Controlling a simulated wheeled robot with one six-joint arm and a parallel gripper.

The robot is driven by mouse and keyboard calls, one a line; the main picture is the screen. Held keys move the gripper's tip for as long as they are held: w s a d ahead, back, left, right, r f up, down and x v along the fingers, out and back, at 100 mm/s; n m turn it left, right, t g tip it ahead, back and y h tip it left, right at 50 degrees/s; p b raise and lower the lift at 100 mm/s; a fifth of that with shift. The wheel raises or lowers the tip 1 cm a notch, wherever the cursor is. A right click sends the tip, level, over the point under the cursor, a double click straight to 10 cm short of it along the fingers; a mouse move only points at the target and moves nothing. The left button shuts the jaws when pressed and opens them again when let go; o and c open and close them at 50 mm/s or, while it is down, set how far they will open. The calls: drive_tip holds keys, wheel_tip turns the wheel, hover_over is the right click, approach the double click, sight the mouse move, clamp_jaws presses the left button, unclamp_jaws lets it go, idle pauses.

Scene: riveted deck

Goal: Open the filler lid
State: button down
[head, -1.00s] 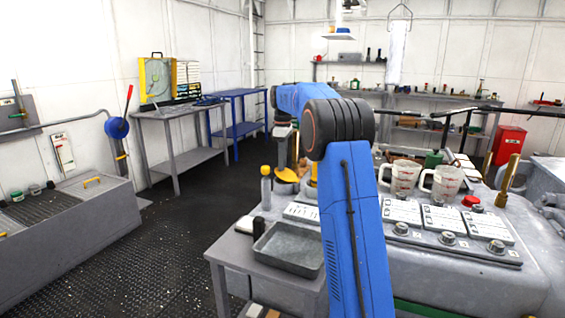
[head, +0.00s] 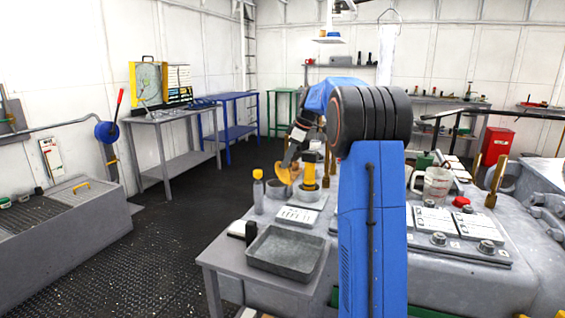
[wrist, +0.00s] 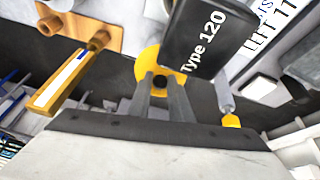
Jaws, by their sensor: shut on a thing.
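The yellow filler lid (head: 287,174) is tilted at the left side of the yellow filler neck (head: 309,174) in the head view. My gripper (head: 291,163) is above the lid, leaning. I cannot tell whether the lid still touches the neck.
A yellow-capped bottle (head: 258,192) stands left of the lid. A grey tray (head: 285,252) lies on the near bench. A clear jug (head: 436,186) and a red cap (head: 461,202) are on the machine to the right. Dark floor at left is clear.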

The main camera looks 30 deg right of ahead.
drive_tip(key=shift+s+d+f, duration=0.15)
drive_tip(key=shift+s+d, duration=0.2)
drive_tip(key=shift+s, duration=0.15)
drive_tip(key=shift+s+d+f, duration=0.15)
drive_tip(key=shift+s+d, duration=0.2)
drive_tip(key=shift+s, duration=0.15)
drive_tip(key=c, duration=1.6)
unclamp_jaws()
drive_tip(key=shift+f, duration=0.1)
drive_tip(key=v, duration=1.7)
drive_tip(key=shift+r, duration=0.35)
